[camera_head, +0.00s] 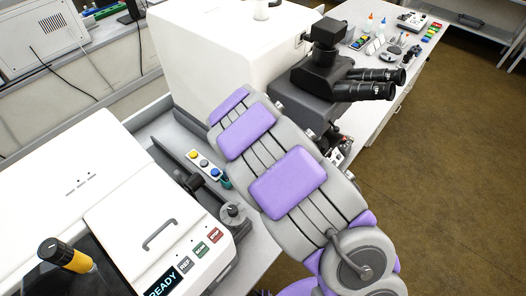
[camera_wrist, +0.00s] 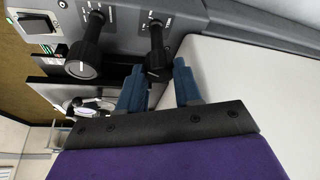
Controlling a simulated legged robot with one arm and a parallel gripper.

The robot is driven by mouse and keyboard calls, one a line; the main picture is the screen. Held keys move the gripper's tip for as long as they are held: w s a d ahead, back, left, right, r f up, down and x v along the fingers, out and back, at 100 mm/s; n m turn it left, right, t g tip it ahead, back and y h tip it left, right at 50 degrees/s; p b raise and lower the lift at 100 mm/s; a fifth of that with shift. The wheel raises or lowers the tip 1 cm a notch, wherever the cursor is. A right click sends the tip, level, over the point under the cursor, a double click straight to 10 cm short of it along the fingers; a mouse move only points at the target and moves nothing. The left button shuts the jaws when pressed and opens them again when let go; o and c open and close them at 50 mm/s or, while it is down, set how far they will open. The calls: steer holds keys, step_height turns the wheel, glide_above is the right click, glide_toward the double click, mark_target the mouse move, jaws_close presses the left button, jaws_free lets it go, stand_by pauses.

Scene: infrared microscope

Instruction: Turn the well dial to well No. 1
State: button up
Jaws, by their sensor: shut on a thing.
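A black dial (camera_wrist: 156,50) with a long grip bar sits on a grey panel in the wrist view. In the head view my arm hides most of the gripper.
In the head view, a white machine (camera_head: 135,205) with a READY display stands at lower left. A microscope with black eyepieces (camera_head: 365,85) stands beyond my arm. A strip of coloured buttons (camera_head: 205,166) is left of my arm. Open floor lies at right.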

steer(key=shift+r+n+y+p, duration=0.1)
steer(key=shift+n+y+p, duration=0.3)
steer(key=shift+n+p, duration=0.45)
steer(key=shift+d+n+y, duration=0.1)
steer(key=shift+n+y, duration=0.7)
steer(key=shift+n, duration=1.25)
steer(key=o, duration=0.8)
steer(key=shift+c, duration=0.2)
steer(key=shift+p, duration=0.3)
steer(key=p+v, duration=0.1)
steer(key=v, duration=1.6)
steer(key=shift+p, duration=0.4)
steer(key=shift+s, duration=0.1)
